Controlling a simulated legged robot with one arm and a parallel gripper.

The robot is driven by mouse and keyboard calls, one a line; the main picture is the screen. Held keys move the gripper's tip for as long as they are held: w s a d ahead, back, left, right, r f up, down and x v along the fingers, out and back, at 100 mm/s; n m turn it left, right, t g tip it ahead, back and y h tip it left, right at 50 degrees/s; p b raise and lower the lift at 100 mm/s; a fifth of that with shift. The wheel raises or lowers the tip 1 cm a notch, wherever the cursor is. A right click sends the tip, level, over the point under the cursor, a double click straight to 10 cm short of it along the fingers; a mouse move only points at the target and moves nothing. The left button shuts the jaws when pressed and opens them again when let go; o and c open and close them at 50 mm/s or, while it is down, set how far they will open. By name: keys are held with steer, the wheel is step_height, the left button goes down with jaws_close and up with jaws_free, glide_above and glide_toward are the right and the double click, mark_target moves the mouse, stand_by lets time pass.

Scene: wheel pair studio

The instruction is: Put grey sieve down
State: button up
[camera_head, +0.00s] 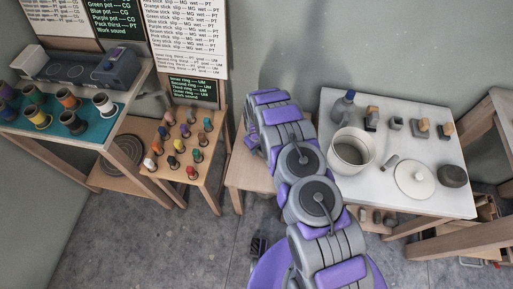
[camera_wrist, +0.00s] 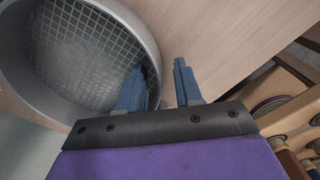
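The grey sieve (camera_wrist: 75,60) is in the upper left of the wrist view. It is a round, grey-walled ring with a square wire mesh across it, over a pale wooden surface (camera_wrist: 215,40). Whether it rests on that surface is unclear. My gripper (camera_wrist: 158,80) has its two blue fingers apart. The left finger overlaps the inside of the sieve and the right finger is outside its wall. A gap shows beside the right finger, so the wall does not look clamped. In the head view my arm hides the gripper and the sieve.
In the head view, a low wooden table (camera_head: 247,172) is partly behind my arm. A white-topped table (camera_head: 433,118) at right holds a pot (camera_head: 350,150), a lid (camera_head: 414,179) and blocks. A peg table (camera_head: 207,177) and a teal-topped bench (camera_head: 84,142) with cups stand left.

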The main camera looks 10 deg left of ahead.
steer(key=s+d+r+m+p, duration=0.1)
steer(key=d+r, duration=0.2)
steer(key=r, duration=1.1)
steer(key=s+d+r+m+p, duration=0.1)
steer(key=d+r+p, duration=0.15)
steer(key=r, duration=1.05)
steer(key=s+d+r+m, duration=0.1)
steer(key=s+d+r, duration=0.3)
steer(key=r, duration=0.3)
steer(key=s+d+r+m, duration=0.1)
steer(key=s+d+r, duration=0.3)
steer(key=r, duration=0.2)
steer(key=s+d+r+m, duration=0.1)
steer(key=s+d+r, duration=0.2)
steer(key=s, duration=0.7)
steer(key=s+d+r+m+g, duration=0.1)
steer(key=s+r, duration=0.4)
steer(key=s, duration=0.5)
steer(key=s+d+r+m, duration=0.3)
steer(key=s+d+r, duration=0.1)
steer(key=s, duration=0.5)
steer(key=shift+s+d+r+g+b, duration=0.25)
steer(key=shift+s+d+g+b, duration=0.2)
steer(key=shift+d, duration=0.25)
steer(key=shift+w, duration=0.1)
